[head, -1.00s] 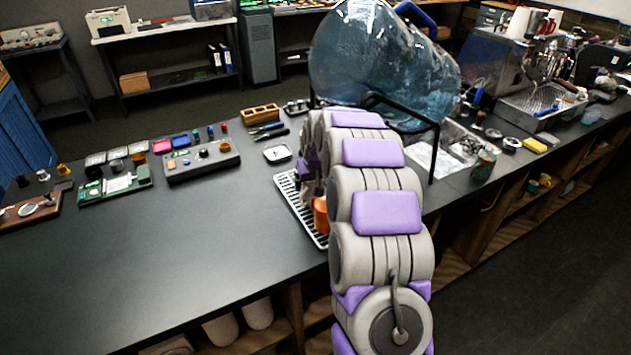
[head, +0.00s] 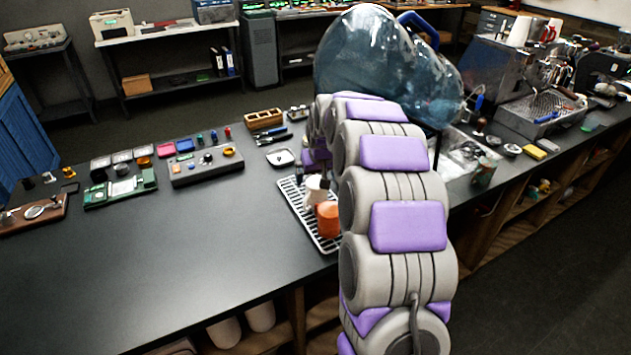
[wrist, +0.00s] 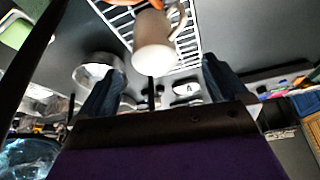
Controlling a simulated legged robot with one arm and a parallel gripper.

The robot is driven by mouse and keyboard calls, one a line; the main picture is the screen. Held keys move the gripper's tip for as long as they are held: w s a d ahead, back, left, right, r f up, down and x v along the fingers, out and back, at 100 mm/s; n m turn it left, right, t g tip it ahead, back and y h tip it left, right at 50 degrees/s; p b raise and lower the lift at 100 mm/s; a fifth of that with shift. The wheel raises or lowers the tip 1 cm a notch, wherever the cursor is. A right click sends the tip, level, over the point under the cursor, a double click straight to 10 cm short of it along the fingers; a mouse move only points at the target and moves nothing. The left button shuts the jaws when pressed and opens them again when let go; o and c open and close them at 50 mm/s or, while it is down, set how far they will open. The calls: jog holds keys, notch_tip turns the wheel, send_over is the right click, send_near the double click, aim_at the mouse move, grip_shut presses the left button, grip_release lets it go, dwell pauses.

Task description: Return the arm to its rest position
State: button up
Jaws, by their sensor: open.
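My gripper (wrist: 155,88) is open in the wrist view, its two dark fingers spread wide with nothing between them that I can see held. A white mug (wrist: 155,45) stands on the white wire rack (wrist: 120,22), beyond the fingertips in the wrist view. In the head view my arm stretches over the counter and hides the gripper itself. The rack (head: 318,240) lies left of my arm there, with an orange cup (head: 328,219) and a pale mug (head: 316,190) on it.
A large blue water bottle (head: 385,70) on a dark stand is just behind and right of my arm. A grey control box (head: 205,166) and a green circuit board (head: 120,188) lie on the left of the counter (head: 150,270). The counter's near left is clear.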

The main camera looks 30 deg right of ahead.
jog(key=d+p+v, duration=0.1)
jog(key=p+v, duration=0.1)
jog(key=v, duration=0.7)
jog(key=s+a+r+g, duration=0.1)
jog(key=s+a, duration=0.8)
jog(key=s, duration=0.1)
jog(key=s+a+f+g, duration=0.1)
jog(key=s+a, duration=0.2)
jog(key=s, duration=0.8)
jog(key=s+a+f+n+g, duration=0.1)
jog(key=s+a+g, duration=0.1)
jog(key=s, duration=0.9)
jog(key=s+a+f+n+g, duration=0.1)
jog(key=s+a, duration=0.3)
jog(key=s, duration=0.7)
jog(key=shift+s+f+g+y, duration=0.15)
jog(key=shift+f+g+y, duration=0.3)
jog(key=shift+g, duration=0.15)
jog(key=shift+a, duration=0.15)
